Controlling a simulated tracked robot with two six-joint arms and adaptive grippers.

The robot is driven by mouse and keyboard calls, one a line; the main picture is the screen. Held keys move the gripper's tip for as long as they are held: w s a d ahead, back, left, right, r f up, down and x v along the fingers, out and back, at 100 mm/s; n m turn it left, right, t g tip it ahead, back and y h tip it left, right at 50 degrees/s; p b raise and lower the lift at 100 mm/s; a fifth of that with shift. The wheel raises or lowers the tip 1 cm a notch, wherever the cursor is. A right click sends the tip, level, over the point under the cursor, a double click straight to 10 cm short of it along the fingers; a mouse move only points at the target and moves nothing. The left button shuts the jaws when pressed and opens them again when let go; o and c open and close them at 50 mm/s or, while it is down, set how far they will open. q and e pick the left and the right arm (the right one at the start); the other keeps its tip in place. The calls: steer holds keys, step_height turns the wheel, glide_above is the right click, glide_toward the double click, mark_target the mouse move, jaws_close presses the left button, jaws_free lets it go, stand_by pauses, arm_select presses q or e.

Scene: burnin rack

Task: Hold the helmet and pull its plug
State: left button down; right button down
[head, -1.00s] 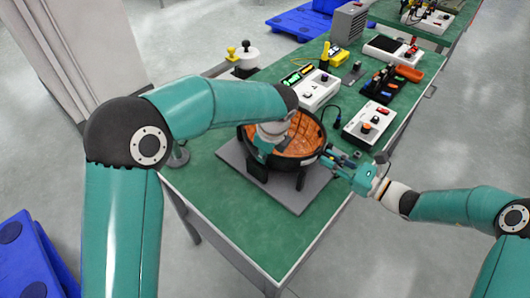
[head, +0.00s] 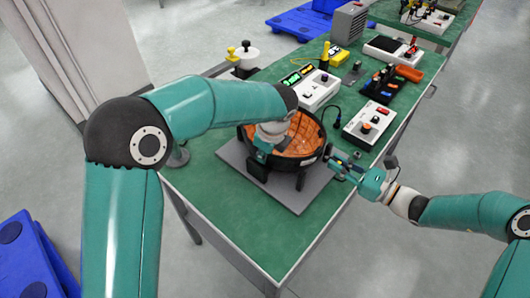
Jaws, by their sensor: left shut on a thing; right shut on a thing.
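The helmet (head: 301,133) lies open side up, a black-rimmed bowl with an orange inside, on a grey plate (head: 294,201) at the table's near end. My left gripper (head: 259,160) is shut on the helmet's near left rim; its fingers are partly hidden by my own wrist. My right gripper (head: 338,163) is at the right side of the helmet, pointing left at its rim. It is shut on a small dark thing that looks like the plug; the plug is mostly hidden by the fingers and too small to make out. I cannot tell whether it still touches the helmet.
A white box with an orange knob (head: 367,127) stands right behind my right gripper. A white box with a display (head: 315,92) is behind the helmet, with a black cord near it. More devices fill the table's far part. The green near corner (head: 270,240) is clear.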

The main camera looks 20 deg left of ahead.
steer(key=shift+v, duration=1.85)
arm_select(q)
steer(key=c, duration=1.1)
jaws_free()
steer(key=shift+o, duration=0.2)
steer(key=shift+r, duration=0.1)
